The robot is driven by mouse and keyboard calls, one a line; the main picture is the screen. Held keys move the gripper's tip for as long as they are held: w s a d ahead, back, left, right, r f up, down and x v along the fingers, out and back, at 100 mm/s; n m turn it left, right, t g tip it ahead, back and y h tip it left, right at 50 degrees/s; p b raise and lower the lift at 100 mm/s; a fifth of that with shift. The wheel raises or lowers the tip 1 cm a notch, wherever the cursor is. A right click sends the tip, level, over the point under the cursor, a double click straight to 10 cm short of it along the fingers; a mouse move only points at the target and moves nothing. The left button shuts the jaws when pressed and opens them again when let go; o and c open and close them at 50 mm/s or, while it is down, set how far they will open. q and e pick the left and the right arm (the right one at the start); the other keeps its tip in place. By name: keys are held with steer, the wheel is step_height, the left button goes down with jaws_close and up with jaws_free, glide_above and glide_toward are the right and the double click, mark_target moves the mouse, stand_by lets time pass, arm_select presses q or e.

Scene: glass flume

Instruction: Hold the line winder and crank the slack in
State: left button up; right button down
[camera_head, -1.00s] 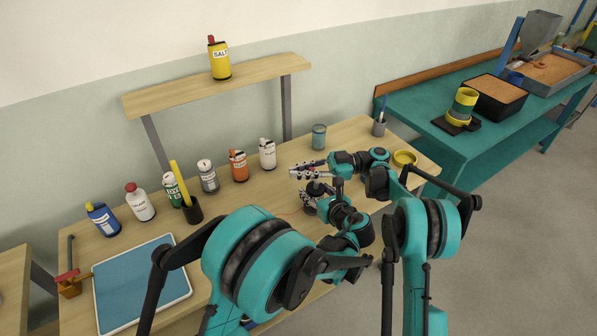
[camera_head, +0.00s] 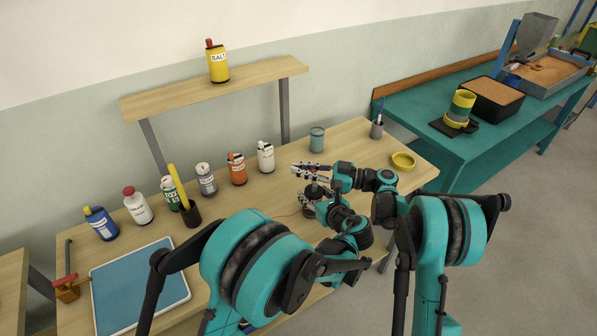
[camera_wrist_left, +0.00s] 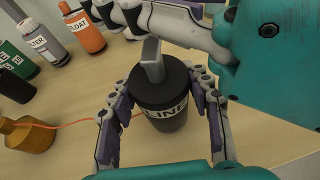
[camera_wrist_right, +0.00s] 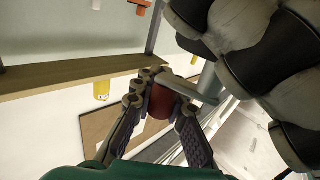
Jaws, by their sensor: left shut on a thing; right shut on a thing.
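The line winder is a dark drum marked LINE (camera_wrist_left: 165,112) with a grey crank arm (camera_wrist_left: 152,60) on top, standing on the wooden bench. My left gripper (camera_head: 310,203) is shut around the drum, with one finger on each side in the left wrist view (camera_wrist_left: 160,118). My right gripper (camera_head: 302,171) is above it, shut on the crank's red knob (camera_wrist_right: 161,101), which shows between its fingers in the right wrist view. A thin orange line (camera_wrist_left: 85,122) runs from the drum to a brown-orange weight (camera_wrist_left: 30,135). In the head view the winder is mostly hidden by my grippers.
Several bottles, including an orange one (camera_head: 237,170) and a white one (camera_head: 265,158), stand behind to the left. A teal-grey jar (camera_head: 317,140) is behind the winder. A yellow ring (camera_head: 403,161) and pen cup (camera_head: 377,129) are to the right. A blue tray (camera_head: 140,285) lies at front left.

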steer(key=shift+w+d+m+t, duration=0.15)
steer(key=shift+m+t, duration=0.2)
steer(key=shift+t, duration=0.2)
steer(key=shift+w+d+m+t, duration=0.1)
steer(key=shift+m+t, duration=0.25)
steer(key=shift+t, duration=0.2)
steer(key=c, duration=1.6)
jaws_free()
steer(key=shift+o, duration=0.2)
steer(key=r+v, duration=0.1)
steer(key=v, duration=1.1)
steer(key=shift+f, duration=0.25)
steer(key=shift+o, duration=0.6)
